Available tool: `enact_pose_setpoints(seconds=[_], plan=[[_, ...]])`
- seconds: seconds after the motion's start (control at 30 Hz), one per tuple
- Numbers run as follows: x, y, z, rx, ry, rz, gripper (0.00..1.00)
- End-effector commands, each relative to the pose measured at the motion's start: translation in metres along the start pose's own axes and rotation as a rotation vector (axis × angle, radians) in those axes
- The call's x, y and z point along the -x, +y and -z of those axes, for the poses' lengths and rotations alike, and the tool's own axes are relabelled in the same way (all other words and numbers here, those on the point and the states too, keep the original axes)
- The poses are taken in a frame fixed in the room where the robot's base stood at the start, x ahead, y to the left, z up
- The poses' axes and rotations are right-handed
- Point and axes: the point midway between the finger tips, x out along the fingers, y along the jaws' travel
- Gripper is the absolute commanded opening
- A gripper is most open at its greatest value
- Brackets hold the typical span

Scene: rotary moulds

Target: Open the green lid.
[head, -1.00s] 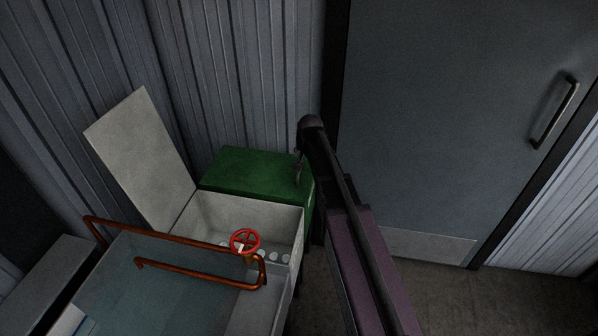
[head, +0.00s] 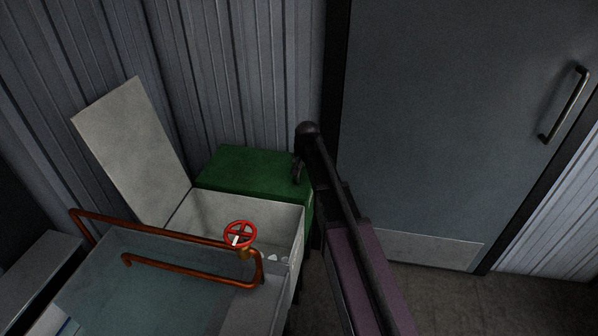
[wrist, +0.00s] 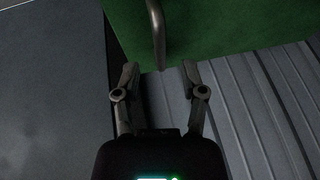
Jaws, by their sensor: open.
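The green lid (head: 235,168) is shut on the green box behind the open white basin in the head view. In the wrist view its green surface (wrist: 240,25) fills the top, with a grey bar handle (wrist: 156,30) running down from the top edge. My gripper (wrist: 160,70) is open and empty, its two fingers spread to either side of the handle's lower end. Whether a finger touches the handle I cannot tell. In the head view my arm's dark wrist hides the box's right edge and most of the gripper.
A white basin (head: 286,231) with a raised white lid (head: 130,145) stands in front of the green box. A red wheel valve (head: 240,234) and copper pipes (head: 150,230) are near it. Corrugated wall rises behind. A grey door (head: 440,130) stands right, with floor before it.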

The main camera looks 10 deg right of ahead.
Motion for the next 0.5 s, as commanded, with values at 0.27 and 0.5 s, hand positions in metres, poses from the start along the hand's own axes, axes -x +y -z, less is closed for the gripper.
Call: enact_pose_setpoints(seconds=[0.27,0.5], plan=[[-0.027,0.000,-0.001,0.000,0.000,0.000,0.54],[-0.040,0.000,0.000,0.000,0.000,0.000,0.54]])
